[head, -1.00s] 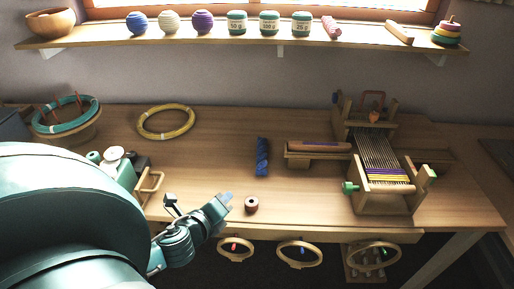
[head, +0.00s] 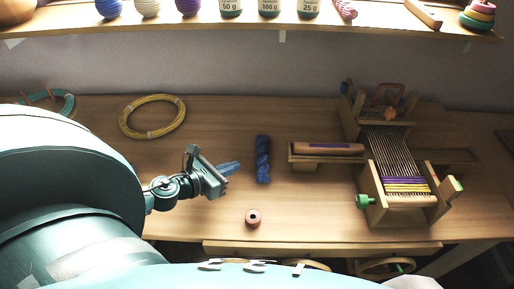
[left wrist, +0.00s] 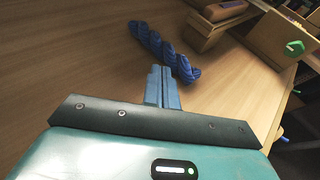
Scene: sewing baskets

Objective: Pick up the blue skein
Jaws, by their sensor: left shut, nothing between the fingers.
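The blue skein (head: 263,160) is a twisted dark blue bundle lying on the table, its long side running away from me in the head view. It also shows in the left wrist view (left wrist: 165,50), just beyond my fingertips. My left gripper (head: 232,168) is shut and empty, a little left of the skein. Its fingers (left wrist: 163,86) are pressed together and point at the skein with a small gap between, as far as I can tell. My right gripper is not in view.
A small reddish spool (head: 253,218) stands nearer than the skein. A wooden loom (head: 398,170) and a wooden holder with a brown roll (head: 328,149) are to the right. A yellow hoop (head: 153,117) lies at the back left. Bare table surrounds the skein.

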